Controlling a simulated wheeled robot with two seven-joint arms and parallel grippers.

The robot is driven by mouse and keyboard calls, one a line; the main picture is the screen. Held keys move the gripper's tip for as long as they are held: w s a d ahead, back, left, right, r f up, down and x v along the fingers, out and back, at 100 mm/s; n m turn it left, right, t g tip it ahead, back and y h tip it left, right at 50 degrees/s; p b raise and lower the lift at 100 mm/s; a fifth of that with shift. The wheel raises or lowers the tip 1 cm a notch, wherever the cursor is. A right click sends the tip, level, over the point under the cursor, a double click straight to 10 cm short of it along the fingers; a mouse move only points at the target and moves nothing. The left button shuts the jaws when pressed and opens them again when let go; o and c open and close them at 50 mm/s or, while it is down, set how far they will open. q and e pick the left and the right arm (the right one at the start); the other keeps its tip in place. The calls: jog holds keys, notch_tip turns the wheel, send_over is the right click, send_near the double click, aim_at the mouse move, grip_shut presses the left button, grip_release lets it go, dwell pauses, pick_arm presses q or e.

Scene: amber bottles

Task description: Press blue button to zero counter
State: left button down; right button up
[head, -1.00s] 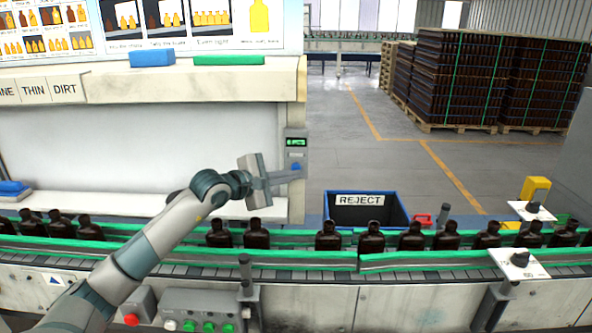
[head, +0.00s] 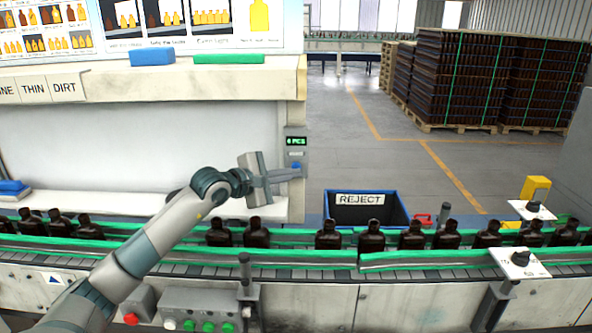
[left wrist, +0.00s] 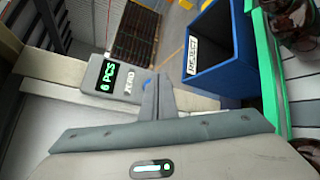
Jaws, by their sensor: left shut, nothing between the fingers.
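The counter (head: 296,141) is a small grey box on the post at the end of the shelf, with a lit green display. In the left wrist view the counter (left wrist: 104,82) seems to read 6 PCS, beside a ZERO label. The blue button (head: 296,164) is just below the display. In the left wrist view the blue button (left wrist: 147,84) is partly hidden by my fingers. My left gripper (head: 296,174) is shut and empty, its tips right at or just below the button. I cannot tell whether they touch it. My right gripper is not in view.
Dark bottles stand along the conveyor (head: 310,262) below my arm. A blue REJECT bin (head: 366,222) is behind the conveyor, right of the post. A control box (head: 200,305) with buttons is at the front. Open floor lies beyond the bin.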

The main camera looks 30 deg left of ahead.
pick_arm(q)
jog(key=shift+w+a, duration=0.15)
jog(key=shift+w, duration=0.1)
jog(key=shift+w+a+b, duration=0.25)
jog(key=shift+w+b, duration=0.1)
jog(key=shift+b, duration=0.2)
dwell(0.8)
jog(key=shift+s+d, duration=0.1)
jog(key=shift+s+d+b, duration=0.4)
jog(key=shift+s, duration=0.25)
dwell(0.5)
jog(key=s, duration=0.1)
jog(key=s+d+b, duration=0.2)
jog(key=s, duration=0.1)
jog(key=shift+s+d, duration=0.1)
jog(key=shift+d, duration=0.15)
dwell(1.0)
